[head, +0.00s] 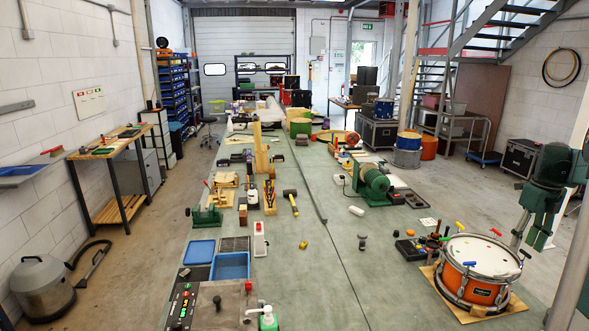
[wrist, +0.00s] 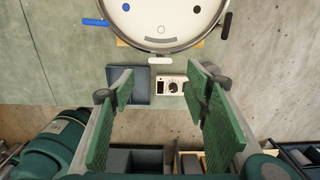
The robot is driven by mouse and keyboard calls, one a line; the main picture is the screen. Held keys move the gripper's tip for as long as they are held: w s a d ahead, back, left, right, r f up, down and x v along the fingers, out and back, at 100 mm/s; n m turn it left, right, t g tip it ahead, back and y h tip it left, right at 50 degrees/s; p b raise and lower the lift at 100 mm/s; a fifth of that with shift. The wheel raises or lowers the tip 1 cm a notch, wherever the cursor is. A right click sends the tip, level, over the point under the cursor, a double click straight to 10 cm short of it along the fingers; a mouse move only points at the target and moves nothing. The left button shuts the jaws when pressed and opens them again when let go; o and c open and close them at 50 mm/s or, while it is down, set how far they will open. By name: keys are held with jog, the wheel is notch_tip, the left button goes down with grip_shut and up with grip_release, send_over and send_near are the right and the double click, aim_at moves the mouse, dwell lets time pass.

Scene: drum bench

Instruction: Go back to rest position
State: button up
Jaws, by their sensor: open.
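My gripper (head: 531,236) hangs at the right side in the head view, above and beside the orange snare drum (head: 470,288). In the wrist view my gripper (wrist: 163,92) shows two green pads spread wide apart with nothing held between them. The drum's white head and rim (wrist: 163,30) show at the top of the wrist view, beyond the fingertips. The drum sits on a wooden board (head: 455,305) at the bench's right front, with coloured key handles around its rim.
A small white box with a dial (wrist: 171,87) and a blue-grey tray (wrist: 140,76) show beyond the fingers. A black tray of tools (head: 409,250) stands left of the drum. The bench's middle is mostly clear.

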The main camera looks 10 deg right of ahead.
jog(key=s+a+r+n+t, duration=0.1)
jog(key=a+r+n, duration=0.35)
jog(key=a, duration=0.75)
jog(key=a+r+n+t+h, duration=0.1)
jog(key=a+n, duration=0.6)
jog(key=a, duration=0.6)
jog(key=s+a+r+n+t, duration=0.15)
jog(key=a+n, duration=0.45)
jog(key=a, duration=0.6)
jog(key=s+a+f+n+t, duration=0.1)
jog(key=s+a+f+n, duration=0.2)
jog(key=s+a+n, duration=0.3)
jog(key=s+a+f+n+t, duration=0.1)
jog(key=s+a+f+n, duration=0.2)
jog(key=a, duration=0.8)
jog(key=s+a+f+n+t+y, duration=0.1)
jog(key=s+a+f+n, duration=0.1)
jog(key=s+a+n, duration=0.6)
jog(key=shift+s+a+f+n+t, duration=0.3)
jog(key=shift+a+f+n+t, duration=0.1)
jog(key=shift+a+n, duration=0.35)
